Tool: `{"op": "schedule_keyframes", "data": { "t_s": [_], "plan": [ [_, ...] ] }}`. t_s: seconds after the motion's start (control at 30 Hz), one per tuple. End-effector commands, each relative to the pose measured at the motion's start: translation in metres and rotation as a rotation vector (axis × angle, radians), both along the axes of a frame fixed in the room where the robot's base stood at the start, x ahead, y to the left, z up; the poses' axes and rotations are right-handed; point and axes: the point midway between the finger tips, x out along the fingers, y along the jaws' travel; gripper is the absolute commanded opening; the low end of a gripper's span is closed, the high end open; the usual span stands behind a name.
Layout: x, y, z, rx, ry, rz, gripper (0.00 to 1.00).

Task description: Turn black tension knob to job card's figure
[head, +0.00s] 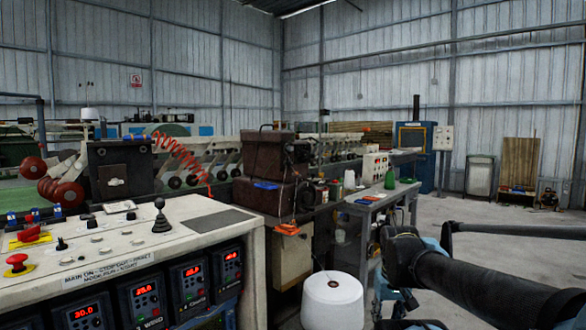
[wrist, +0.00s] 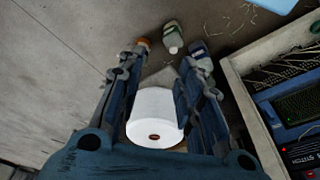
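The light control console (head: 190,237) stands at the lower left of the head view. Small black knobs (head: 62,244) sit on its top, and a black ball-topped lever (head: 161,217) stands near its middle. I cannot tell which knob is the tension knob. A small white card or paper (head: 120,206) lies at the console's back; no figure on it is readable. My gripper (wrist: 170,45) is open in the wrist view, its two blue fingers apart with nothing held. It points down over the floor area, away from the console's knobs.
A white thread cone (head: 332,300) stands right of the console; it also shows below my fingers in the wrist view (wrist: 154,117). A grey bench (head: 372,208) with bottles is behind. A red emergency button (head: 17,262) is at the console's left. Floor is open at right.

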Motion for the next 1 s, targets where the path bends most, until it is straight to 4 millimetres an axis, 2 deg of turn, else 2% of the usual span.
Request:
{"op": "schedule_keyframes", "data": {
  "t_s": [0.07,0.13,0.23,0.37,0.47,0.7,0.9,1.0],
  "plan": [
    [0.0,0.0,0.0,0.0,0.0,0.0,0.33],
    [0.0,0.0,0.0,0.001,0.0,0.0,0.39],
    [-0.005,0.005,0.008,0.018,-0.018,0.016,0.39],
    [0.016,0.028,0.024,0.092,-0.044,0.086,0.39],
    [0.044,0.053,0.047,0.186,-0.092,0.172,0.39],
    [0.129,0.113,0.12,0.421,-0.294,0.388,0.39],
    [0.206,0.147,0.187,0.574,-0.52,0.521,0.39],
    [0.246,0.157,0.222,0.631,-0.647,0.568,0.39]
  ]
}}
